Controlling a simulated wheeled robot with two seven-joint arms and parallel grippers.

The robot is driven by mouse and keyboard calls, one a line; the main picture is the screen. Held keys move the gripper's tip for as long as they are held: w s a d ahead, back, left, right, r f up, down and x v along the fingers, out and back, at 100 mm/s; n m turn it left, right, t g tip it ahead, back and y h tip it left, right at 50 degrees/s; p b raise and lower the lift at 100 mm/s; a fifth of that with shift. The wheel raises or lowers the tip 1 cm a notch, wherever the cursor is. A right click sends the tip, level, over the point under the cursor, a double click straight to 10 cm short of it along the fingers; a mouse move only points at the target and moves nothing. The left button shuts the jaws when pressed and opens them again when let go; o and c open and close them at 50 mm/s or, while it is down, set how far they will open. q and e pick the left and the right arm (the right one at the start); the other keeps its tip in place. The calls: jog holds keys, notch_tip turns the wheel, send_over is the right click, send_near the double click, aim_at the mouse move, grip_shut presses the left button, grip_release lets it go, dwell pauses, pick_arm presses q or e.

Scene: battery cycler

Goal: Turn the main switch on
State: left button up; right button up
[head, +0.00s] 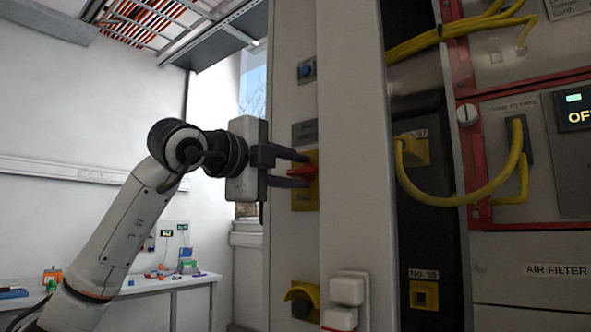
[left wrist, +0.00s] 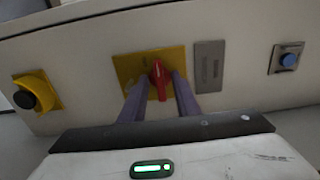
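The main switch is a red rotary handle (head: 303,172) on a yellow plate (head: 306,198) on the light cabinet's narrow face. In the left wrist view the red handle (left wrist: 159,76) sits between the two fingers of my left gripper (left wrist: 159,88), in front of the yellow plate (left wrist: 128,68). My left gripper (head: 295,170) reaches in from the left in the head view, one finger above and one below the handle. The fingers stand close on both sides of the handle; whether they press on it I cannot tell. My right gripper is not in view.
A blue button (head: 305,70) sits above the switch and a black knob with a yellow guard (head: 301,302) below it. A white box-like fitting (head: 346,292) juts out at lower right. Yellow cables (head: 440,195) hang on the right. A bench (head: 180,283) stands at back left.

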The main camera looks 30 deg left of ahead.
pick_arm(q)
grip_shut()
jog(key=shift+m, duration=0.3)
jog(key=m, duration=0.2)
jog(key=shift+d+m+p, duration=0.1)
jog(key=shift+m+p, duration=0.2)
jog(key=m+p, duration=0.1)
jog(key=m, duration=0.3)
jog(key=m+p, duration=0.1)
jog(key=m, duration=0.4)
jog(key=shift+p, duration=0.3)
jog(key=m+p, duration=0.1)
jog(key=m, duration=0.3)
jog(key=shift+f+m, duration=0.1)
jog(key=shift+m, duration=0.2)
jog(key=shift+m+p, duration=0.4)
jog(key=shift+m, duration=0.2)
jog(key=shift+f, duration=0.1)
